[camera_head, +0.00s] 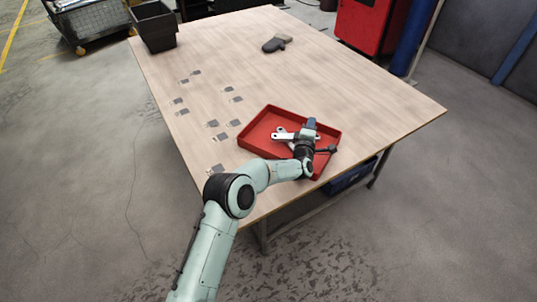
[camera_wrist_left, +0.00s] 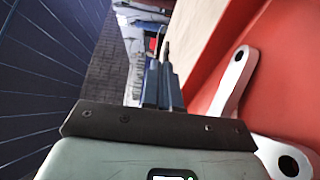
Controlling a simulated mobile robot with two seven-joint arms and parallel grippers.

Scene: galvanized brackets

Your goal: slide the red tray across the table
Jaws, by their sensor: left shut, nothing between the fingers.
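The red tray (camera_head: 259,128) lies on the wooden table near its front right edge. It also fills the right side of the left wrist view (camera_wrist_left: 292,70). A pale metal tool with a holed end (camera_head: 283,135) lies in it and shows in the left wrist view (camera_wrist_left: 232,82). My left gripper (camera_head: 311,123) is shut and empty, over the right part of the tray by its far right wall. Its closed fingers (camera_wrist_left: 162,84) show beside the red surface. I cannot tell whether they touch the tray. My left wrist hides part of the tray's near side. My right gripper is out of view.
Several small grey brackets (camera_head: 222,136) lie scattered on the left half of the table (camera_head: 330,75). A black bin (camera_head: 155,27) stands at the far left corner. A dark glove-like object (camera_head: 277,43) lies at the back. The table's middle and right are clear.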

